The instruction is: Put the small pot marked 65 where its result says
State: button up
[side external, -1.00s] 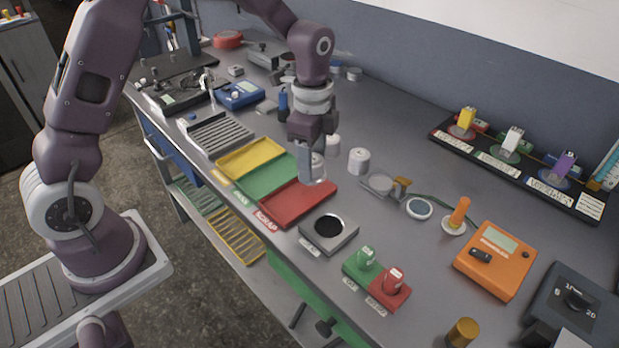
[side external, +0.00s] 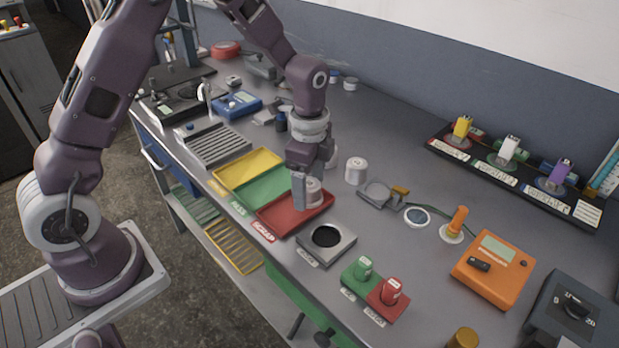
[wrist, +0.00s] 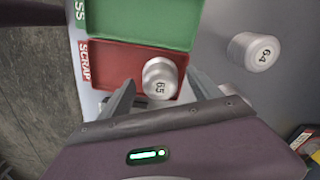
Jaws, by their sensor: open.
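The small white-grey pot marked 65 (wrist: 160,78) is in the red tray labelled SCRAP (wrist: 108,68). In the side view, the pot (side external: 314,190) looks upright, low in the red tray (side external: 283,219). My gripper (side external: 307,198) is over this tray. In the wrist view, its fingers (wrist: 161,84) are open, one on each side of the pot, with gaps visible. The near finger hides part of the pot in the side view. The green tray marked PASS (side external: 262,187) and the yellow tray (side external: 248,167) lie beside the red one.
A pot marked 64 (wrist: 254,52) stands on the bench right of the trays; it also shows in the side view (side external: 356,170). Another pot (side external: 331,157) is partly behind my gripper. A block with a dark round opening (side external: 327,240) stands close to the red tray's right.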

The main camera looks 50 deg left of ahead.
aim_at(310, 183)
jog(key=s+r+n+t, duration=0.1)
jog(key=s+r+n, duration=0.25)
jog(key=r, duration=1.35)
jog(key=s+r+n+t, duration=0.2)
jog(key=s+n, duration=0.3)
jog(key=s, duration=0.5)
jog(key=s+r+n+t, duration=0.2)
jog(key=s+n, duration=0.3)
jog(key=s, duration=0.5)
jog(key=shift+s+a+t, duration=0.3)
jog(key=shift+s, duration=0.1)
